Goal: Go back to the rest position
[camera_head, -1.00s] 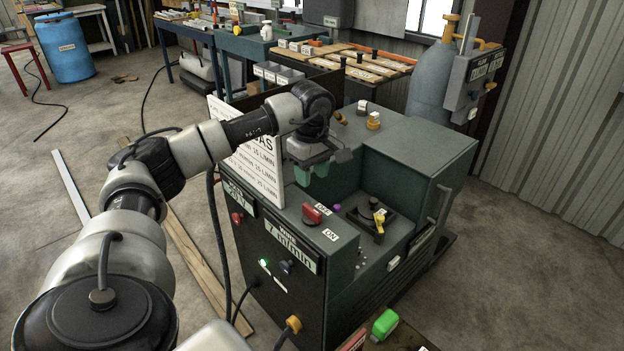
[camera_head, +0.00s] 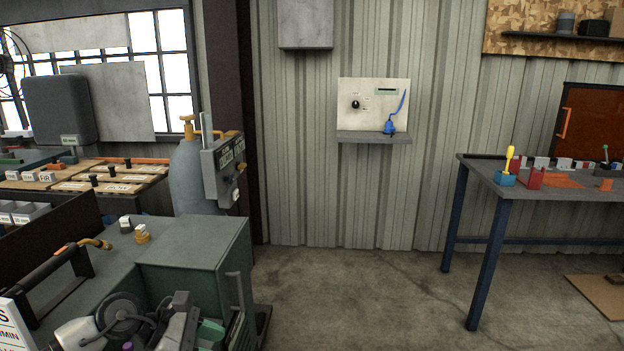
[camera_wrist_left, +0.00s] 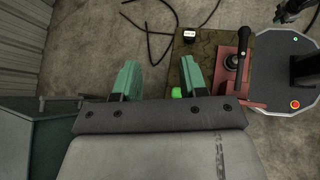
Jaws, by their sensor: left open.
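My left gripper (camera_wrist_left: 159,80) shows large in the left wrist view. Its two green fingers are spread apart with nothing between them but the view of the floor behind. In the head view part of my left arm (camera_head: 125,315) shows at the bottom left, in front of the green machine cabinet (camera_head: 200,240). A green fingertip seems to show there, partly hidden. A dark part with a teal tip (camera_wrist_left: 290,12) at the top right of the wrist view may be my right gripper; its jaws are too cut off to read.
A brown board (camera_wrist_left: 188,45) with a red fixture (camera_wrist_left: 228,70) lies beyond the right finger. The machine cabinet is close at the left. A blue-legged table (camera_head: 487,262) stands at the right. The floor (camera_head: 350,285) between is clear.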

